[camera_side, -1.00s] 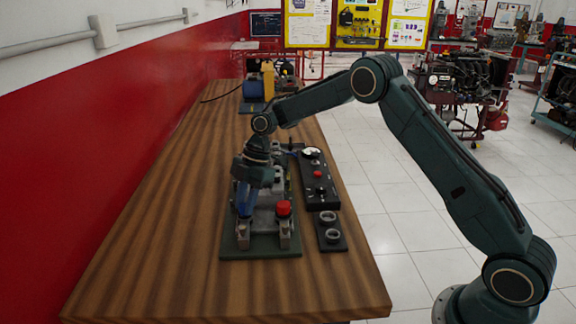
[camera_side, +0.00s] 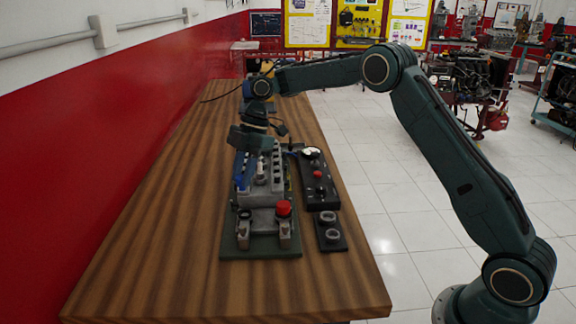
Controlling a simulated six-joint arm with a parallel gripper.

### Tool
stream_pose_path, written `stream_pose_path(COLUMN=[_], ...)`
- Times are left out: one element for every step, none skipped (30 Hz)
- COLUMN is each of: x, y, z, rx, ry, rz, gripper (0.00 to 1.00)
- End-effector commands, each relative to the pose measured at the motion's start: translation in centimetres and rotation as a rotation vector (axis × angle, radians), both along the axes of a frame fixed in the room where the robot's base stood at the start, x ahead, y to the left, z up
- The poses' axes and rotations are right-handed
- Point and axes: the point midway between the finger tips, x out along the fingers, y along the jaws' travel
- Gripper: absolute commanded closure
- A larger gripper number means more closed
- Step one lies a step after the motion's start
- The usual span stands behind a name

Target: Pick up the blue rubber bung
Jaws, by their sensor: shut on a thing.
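My gripper (camera_side: 248,152) hangs above the far end of the grey engine block (camera_side: 262,192), with its dark body just over it. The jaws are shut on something. A blue shape (camera_side: 243,172), which I take for the blue rubber bung, shows directly below the jaws at the left side of the block. It is small and dark, so its outline and the grip on it are not clear. The block stands on a dark green base plate (camera_side: 262,250) on the wooden bench.
A red cap (camera_side: 284,208) tops a post at the near right of the block. A black panel (camera_side: 317,175) and a smaller black plate with two rings (camera_side: 330,232) lie to the right. A yellow container (camera_side: 267,66) stands farther back. The left side of the bench (camera_side: 160,200) is clear.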

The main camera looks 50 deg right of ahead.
Motion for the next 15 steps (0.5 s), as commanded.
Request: stream_pose_path(x=[0.0,0.0,0.0,0.0,0.0,0.0,0.0,0.0,0.0,0.0,0.0,0.0,0.0,0.0,0.0], y=[0.0,0.0,0.0,0.0,0.0,0.0,0.0,0.0,0.0,0.0,0.0,0.0,0.0,0.0,0.0], z=[0.4,0.7,0.9,1.1,1.2,1.3,1.4,1.4,1.5,1.5,1.5,1.5,1.5,1.5,1.5], rx=[0.0,0.0,-0.001,-0.001,-0.001,-0.001,-0.001,-0.001,-0.001,-0.001,-0.001,-0.001,-0.001,-0.001,-0.001], ry=[-0.002,-0.001,-0.001,-0.001,-0.001,0.0,0.0,0.0,0.0,0.0,0.0,0.0,0.0,0.0,0.0], rz=[0.0,0.0,0.001,0.001,0.0,0.0,0.001,0.001,0.001,0.001,0.001,0.0,0.0,0.0,0.0], gripper=[0.98,0.98,0.98,0.98,0.98,0.98,0.98,0.98,0.98,0.98,0.98,0.98,0.98,0.98,0.98])
